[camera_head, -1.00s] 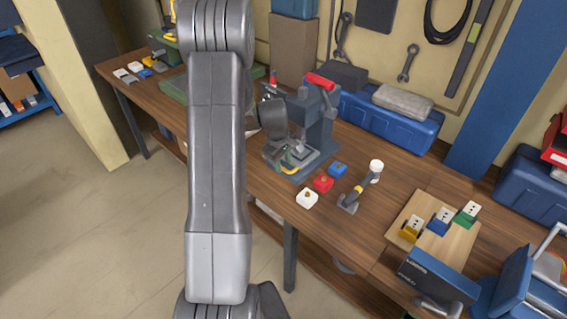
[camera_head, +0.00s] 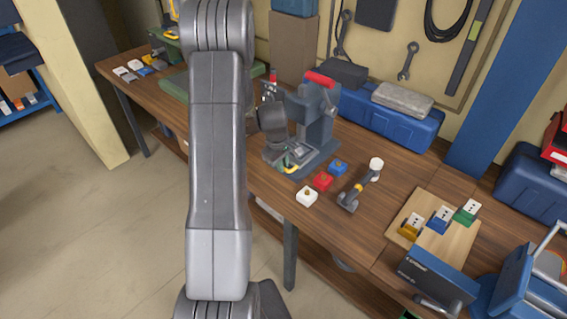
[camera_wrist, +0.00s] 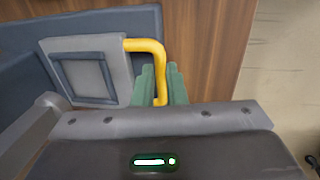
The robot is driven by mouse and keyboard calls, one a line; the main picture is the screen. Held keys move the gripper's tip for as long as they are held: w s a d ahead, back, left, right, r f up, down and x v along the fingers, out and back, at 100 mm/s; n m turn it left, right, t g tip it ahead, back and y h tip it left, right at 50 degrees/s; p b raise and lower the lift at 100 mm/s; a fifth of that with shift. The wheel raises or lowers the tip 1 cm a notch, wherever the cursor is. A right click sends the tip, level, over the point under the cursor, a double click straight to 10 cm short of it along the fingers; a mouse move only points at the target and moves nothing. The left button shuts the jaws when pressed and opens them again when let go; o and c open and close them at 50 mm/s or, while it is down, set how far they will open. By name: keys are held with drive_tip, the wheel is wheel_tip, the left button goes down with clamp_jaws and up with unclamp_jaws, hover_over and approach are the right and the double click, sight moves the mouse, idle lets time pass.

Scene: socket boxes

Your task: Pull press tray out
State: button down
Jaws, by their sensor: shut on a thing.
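The press (camera_head: 318,112) stands on the workbench, dark grey with a red lever grip (camera_head: 320,79) on top. The light grey press tray (camera_wrist: 88,72), with a dark square recess, lies at the press's blue-grey base. Its yellow handle (camera_wrist: 146,45) sticks out on the right in the wrist view; the handle also shows at the press's front in the head view (camera_head: 291,169). My gripper (camera_wrist: 163,76) has green fingers shut on the handle. My gripper's body hides the near part of the base, and in the head view my wrist partly covers the tray.
White (camera_head: 307,197), red (camera_head: 323,181) and blue (camera_head: 338,167) socket boxes sit on the bench right of the press, beside a hammer-like tool (camera_head: 359,188). A wooden board (camera_head: 455,241) with sockets lies farther right. The bench's front edge is close to the tray.

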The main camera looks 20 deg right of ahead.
drive_tip(key=s+a+b, duration=0.4)
drive_tip(key=a, duration=0.7)
drive_tip(key=shift+s+b, duration=0.2)
drive_tip(key=shift+b, duration=0.2)
drive_tip(key=c, duration=1.5)
unclamp_jaws()
drive_tip(key=shift+r, duration=0.15)
drive_tip(key=r, duration=0.4)
drive_tip(key=a+r, duration=0.1)
drive_tip(key=r, duration=0.4)
drive_tip(key=s+a+r, duration=0.1)
drive_tip(key=r, duration=0.3)
drive_tip(key=shift+a+r, duration=0.1)
drive_tip(key=shift+r, duration=0.1)
drive_tip(key=f, duration=0.4)
drive_tip(key=d+f, duration=0.1)
drive_tip(key=f, duration=0.4)
drive_tip(key=w+d+f, duration=0.1)
drive_tip(key=f, duration=0.3)
drive_tip(key=shift+d+f, duration=0.15)
drive_tip(key=shift+f, duration=0.2)
